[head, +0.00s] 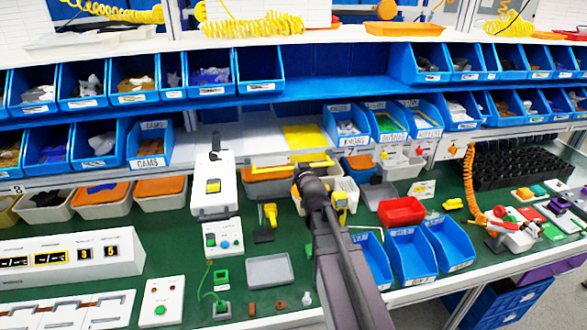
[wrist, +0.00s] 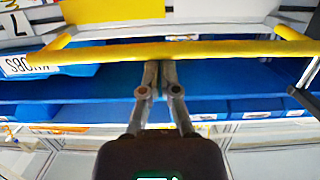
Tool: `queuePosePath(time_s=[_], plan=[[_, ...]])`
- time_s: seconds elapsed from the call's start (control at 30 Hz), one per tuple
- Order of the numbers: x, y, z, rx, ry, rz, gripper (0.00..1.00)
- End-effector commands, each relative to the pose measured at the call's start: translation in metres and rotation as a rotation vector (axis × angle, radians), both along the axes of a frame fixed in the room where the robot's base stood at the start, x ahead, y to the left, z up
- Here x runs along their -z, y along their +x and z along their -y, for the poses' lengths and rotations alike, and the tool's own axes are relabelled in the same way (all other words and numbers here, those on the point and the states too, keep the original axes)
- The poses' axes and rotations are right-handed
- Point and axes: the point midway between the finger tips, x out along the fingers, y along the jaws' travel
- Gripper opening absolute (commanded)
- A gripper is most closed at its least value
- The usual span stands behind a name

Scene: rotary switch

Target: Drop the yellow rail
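The yellow rail (head: 297,163) is a long thin bar with bent ends, lying roughly level in front of the lower row of bins in the head view. It crosses the whole wrist view (wrist: 215,51). My gripper (wrist: 160,66) has its two fingers close together at the middle of the rail and looks shut on it. The rail hides the very tips. In the head view my gripper (head: 303,171) is just below the rail, and my arm partly covers the counter beneath it.
Blue bins (head: 345,124) fill the shelves behind, with an empty shelf stretch (head: 330,88) above. The green counter holds a grey tray (head: 269,270), a red bin (head: 401,211), empty blue bins (head: 410,254) and a white device (head: 213,185) left of my arm.

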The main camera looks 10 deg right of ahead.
Motion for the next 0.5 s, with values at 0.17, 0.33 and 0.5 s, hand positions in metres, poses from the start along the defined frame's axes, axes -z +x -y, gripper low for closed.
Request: queuePosePath(time_s=[0.17, 0.33, 0.5], plan=[[0.008, -0.0053, -0.0048, -0.009, 0.001, -0.027, 0.0], [0.0083, -0.0059, -0.0064, -0.011, 0.001, -0.027, 0.0], [0.0075, -0.0068, -0.0069, -0.012, 0.001, -0.027, 0.0]])
